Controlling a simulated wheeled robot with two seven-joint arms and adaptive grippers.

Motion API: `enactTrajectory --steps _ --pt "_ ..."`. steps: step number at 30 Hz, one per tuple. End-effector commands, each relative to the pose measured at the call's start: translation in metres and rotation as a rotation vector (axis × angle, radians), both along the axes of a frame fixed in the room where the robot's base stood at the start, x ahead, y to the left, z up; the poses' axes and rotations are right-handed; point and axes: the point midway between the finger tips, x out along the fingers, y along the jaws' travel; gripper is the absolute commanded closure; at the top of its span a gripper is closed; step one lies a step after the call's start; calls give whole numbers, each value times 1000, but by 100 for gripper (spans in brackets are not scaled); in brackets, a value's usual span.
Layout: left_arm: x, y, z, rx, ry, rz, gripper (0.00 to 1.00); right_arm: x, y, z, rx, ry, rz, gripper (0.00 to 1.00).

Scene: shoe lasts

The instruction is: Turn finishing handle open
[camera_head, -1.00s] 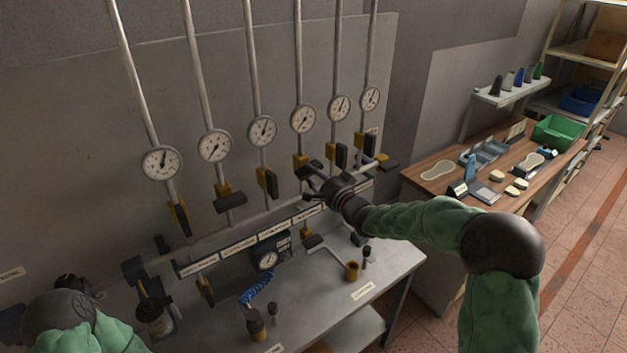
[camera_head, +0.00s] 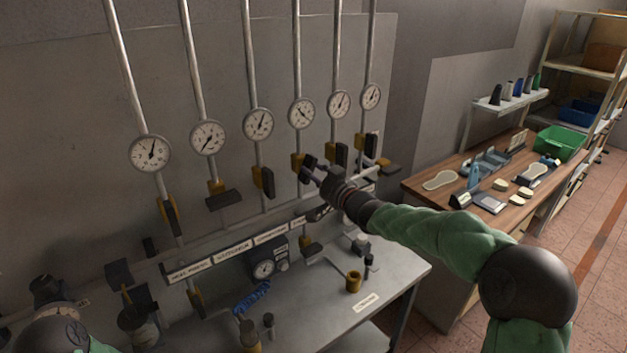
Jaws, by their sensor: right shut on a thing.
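A row of gauge pipes stands against the grey panel, each with a brass valve and a dark handle below its dial. My right gripper (camera_head: 311,169) is at the fourth valve from the left (camera_head: 297,162), below the fourth gauge (camera_head: 302,113). It is shut on that valve's dark handle, which its fingers largely hide. The label strip (camera_head: 232,250) runs below the valves. Its fourth label is partly covered by my right wrist, and I cannot read it surely.
The fifth valve handle (camera_head: 337,154) is close to the right of my gripper. The grey bench (camera_head: 330,315) below carries a brass cup (camera_head: 353,282), a blue coiled item (camera_head: 252,298) and small fittings. A wooden table (camera_head: 425,199) stands at the right.

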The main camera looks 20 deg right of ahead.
Motion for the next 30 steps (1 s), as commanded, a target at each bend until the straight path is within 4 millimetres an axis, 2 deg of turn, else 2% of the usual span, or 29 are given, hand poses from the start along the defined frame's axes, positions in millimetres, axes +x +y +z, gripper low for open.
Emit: enactTrajectory --steps 3,15,30 --pt "0 0 -10 0 0 0 60 0 1 -4 -96 -31 1 100" --pt "0 0 -25 0 0 0 60 0 0 -2 -334 -115 1 100" --pt "0 0 -28 0 0 0 60 0 0 -1 -405 -140 2 100"
